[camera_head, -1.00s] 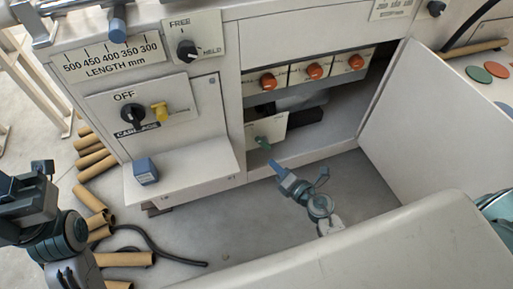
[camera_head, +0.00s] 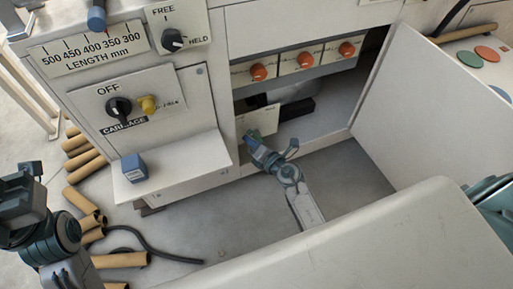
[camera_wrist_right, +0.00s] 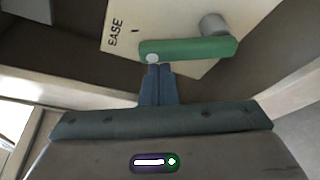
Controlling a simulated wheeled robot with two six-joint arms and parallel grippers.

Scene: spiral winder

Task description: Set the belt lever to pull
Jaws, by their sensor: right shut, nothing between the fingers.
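The belt lever (camera_wrist_right: 190,49) is a green bar on a cream plate (camera_wrist_right: 125,25) in the right wrist view. It lies nearly level there, with a grey round pivot at its right end and a pale dot at its left end. The word EASE is printed left of it. My right gripper (camera_wrist_right: 159,72) is shut and empty, its blue tips just below the lever's left end; I cannot tell whether they touch. In the head view, the plate (camera_head: 264,119) sits in the machine's lower opening, and my right gripper (camera_head: 251,139) hides the lever. My left gripper (camera_head: 22,200) is at the left edge.
Three orange knobs (camera_head: 303,61) sit in a row above the opening. A white panel (camera_head: 425,105) stands to its right. A shelf with a blue block (camera_head: 134,167) juts out on the left. Brown tubes (camera_head: 84,163) and a black cable (camera_head: 155,243) lie on the floor.

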